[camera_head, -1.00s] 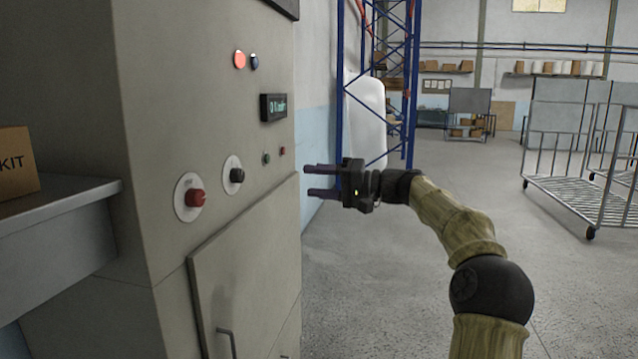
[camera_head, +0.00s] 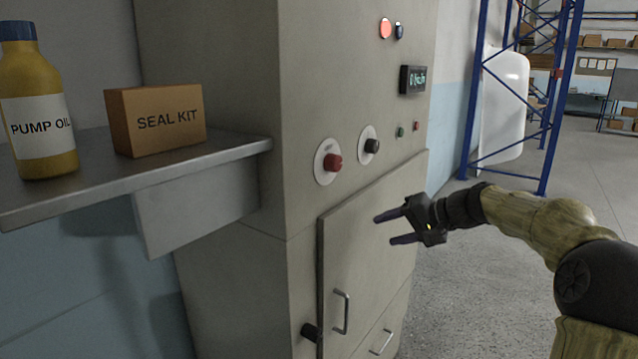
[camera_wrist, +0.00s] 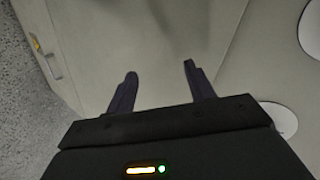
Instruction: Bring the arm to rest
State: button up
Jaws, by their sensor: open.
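My gripper (camera_head: 384,228) is open and empty in front of the grey control cabinet (camera_head: 215,60), level with the upper part of its door (camera_head: 375,235). Its two dark fingers point left toward the cabinet, and I see no contact. In the wrist view my gripper (camera_wrist: 160,75) also shows empty, its fingers spread before the pale cabinet face (camera_wrist: 165,30). My arm, in a tan sleeve, reaches in from the right of the head view.
A metal shelf (camera_head: 220,150) at left holds a pump oil bottle (camera_head: 40,90) and a seal kit box (camera_head: 155,120). The cabinet has a red knob (camera_head: 333,162) and a black knob (camera_head: 372,146). A blue rack (camera_head: 470,95) stands behind. Floor is open at right.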

jog(key=s+a+f+g+h, duration=0.35)
jog(key=s+f+h, duration=0.25)
jog(key=s+f, duration=0.75)
jog(key=s+d+f+n+h, duration=0.15)
jog(key=s+f, duration=0.25)
jog(key=s, duration=0.5)
jog(key=s+f+n+h, duration=0.2)
jog(key=s+f, duration=0.3)
jog(key=s, duration=0.3)
notch_tip(320, 180, up, 27)
jog(key=p, duration=2.7)
jog(key=shift+w+r, duration=0.15)
jog(key=shift+w+d+m+g, duration=0.1)
jog(key=shift+m+g, duration=0.15)
